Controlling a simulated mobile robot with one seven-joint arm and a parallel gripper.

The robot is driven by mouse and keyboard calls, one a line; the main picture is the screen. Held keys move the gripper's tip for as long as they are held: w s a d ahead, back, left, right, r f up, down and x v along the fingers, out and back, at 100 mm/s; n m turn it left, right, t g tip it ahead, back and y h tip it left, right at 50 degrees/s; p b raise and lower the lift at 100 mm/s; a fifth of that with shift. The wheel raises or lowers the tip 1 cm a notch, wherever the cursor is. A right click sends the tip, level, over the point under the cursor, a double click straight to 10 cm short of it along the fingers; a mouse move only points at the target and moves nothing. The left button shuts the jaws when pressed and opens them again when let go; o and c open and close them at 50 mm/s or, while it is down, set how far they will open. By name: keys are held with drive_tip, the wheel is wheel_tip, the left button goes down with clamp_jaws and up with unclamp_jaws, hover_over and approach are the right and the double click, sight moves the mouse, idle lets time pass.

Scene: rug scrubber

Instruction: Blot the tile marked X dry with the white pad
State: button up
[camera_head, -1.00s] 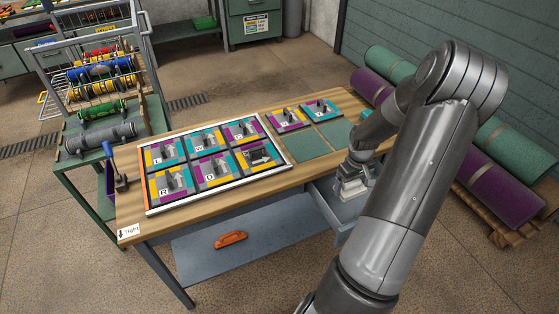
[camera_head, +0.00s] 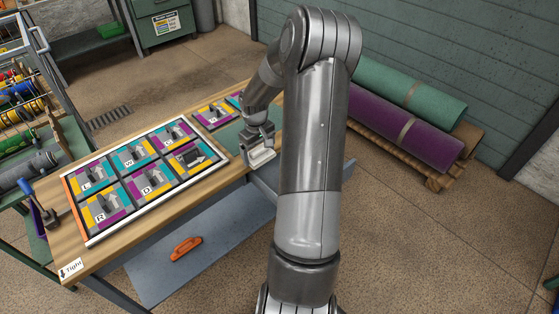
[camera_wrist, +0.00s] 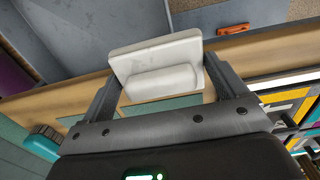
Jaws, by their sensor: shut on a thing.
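My gripper (camera_head: 260,146) is shut on the white pad (camera_head: 261,157), above the bench's front edge, right of the framed tiles. In the wrist view the pad (camera_wrist: 155,57) sits between the two fingers, with a wide flat plate and a raised grip block. The framed board (camera_head: 88,238) holds several purple, teal, yellow and grey tiles with letters and arrows. Its lower right tile (camera_head: 190,158) carries a dark patch over its middle. I cannot read an X on any tile. The pad is apart from the tiles.
Loose tiles (camera_head: 213,114) lie behind the frame. An open drawer (camera_head: 264,187) juts from the front, partly behind my arm. An orange handle (camera_head: 186,248) lies on the lower shelf. Rolled rugs (camera_head: 410,125) lie right.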

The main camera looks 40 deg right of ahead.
drive_tip(key=w+a+r, duration=0.1)
drive_tip(key=w+a, duration=0.1)
drive_tip(key=a, duration=0.1)
drive_tip(key=w+a+r, duration=0.2)
drive_tip(key=w+a, duration=0.1)
drive_tip(key=w+a+r, duration=0.1)
drive_tip(key=w+a, duration=0.1)
drive_tip(key=a, duration=0.1)
drive_tip(key=shift+w+r, duration=0.25)
drive_tip(key=shift+w, duration=0.05)
drive_tip(key=w+a+r, duration=0.4)
drive_tip(key=a, duration=0.4)
hover_over(195, 167)
drive_tip(key=d, duration=0.1)
wheel_tip(195, 167, down, 6)
drive_tip(key=shift+d+r, duration=0.1)
drive_tip(key=r, duration=0.2)
drive_tip(key=a+r, duration=0.1)
drive_tip(key=r, duration=0.1)
drive_tip(key=shift+a+r, duration=0.1)
drive_tip(key=shift+r, duration=0.15)
drive_tip(key=shift+f, duration=3.3)
drive_tip(key=shift+f, duration=0.7)
drive_tip(key=shift+c, duration=0.4)
